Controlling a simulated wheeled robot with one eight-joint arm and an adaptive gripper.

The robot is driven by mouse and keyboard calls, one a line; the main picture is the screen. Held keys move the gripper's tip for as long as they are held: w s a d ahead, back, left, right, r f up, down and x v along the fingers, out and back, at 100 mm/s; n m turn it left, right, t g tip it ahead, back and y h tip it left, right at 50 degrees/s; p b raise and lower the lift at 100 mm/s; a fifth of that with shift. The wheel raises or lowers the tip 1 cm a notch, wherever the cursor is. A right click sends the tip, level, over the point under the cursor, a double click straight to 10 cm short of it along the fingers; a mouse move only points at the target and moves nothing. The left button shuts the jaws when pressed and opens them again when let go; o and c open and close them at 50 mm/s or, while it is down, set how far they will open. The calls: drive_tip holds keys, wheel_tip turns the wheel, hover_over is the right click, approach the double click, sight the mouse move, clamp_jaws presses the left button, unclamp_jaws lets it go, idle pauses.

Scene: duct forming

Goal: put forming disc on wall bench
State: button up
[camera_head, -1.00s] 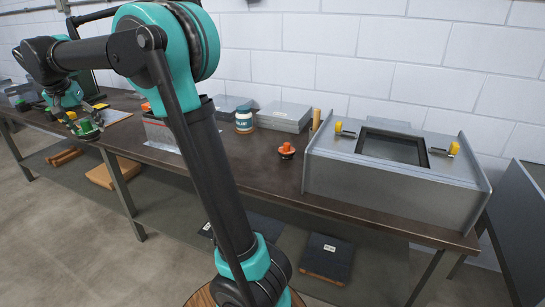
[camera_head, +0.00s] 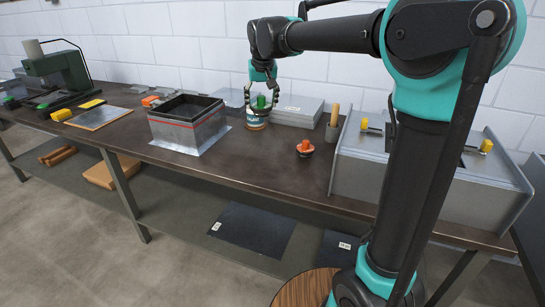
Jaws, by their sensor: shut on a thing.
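My gripper (camera_head: 262,92) is shut on a small green-topped piece (camera_head: 261,101), which looks like the forming disc. Its lower part is hard to make out against the can behind or below it. The gripper points down over the back middle of the wall bench (camera_head: 200,160), a long dark-topped bench along the wall. I cannot tell whether the green piece touches the can. A similar piece with an orange knob and dark base (camera_head: 305,148) stands on the bench to the right.
The white and teal can (camera_head: 256,119) stands near grey boxes (camera_head: 298,112). An open-topped metal duct (camera_head: 188,122) is left of it. A grey metal housing (camera_head: 350,165) fills the right. The bench's front middle is clear.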

drive_tip(key=shift+s+f+n, duration=0.15)
drive_tip(key=shift+s+n, duration=0.15)
drive_tip(key=shift+s, duration=0.05)
drive_tip(key=f, duration=2)
drive_tip(key=shift+s+a, duration=0.15)
drive_tip(key=shift+a, duration=0.05)
drive_tip(key=o, duration=1.6)
drive_tip(key=v, duration=1.2)
drive_tip(key=shift+d, duration=0.2)
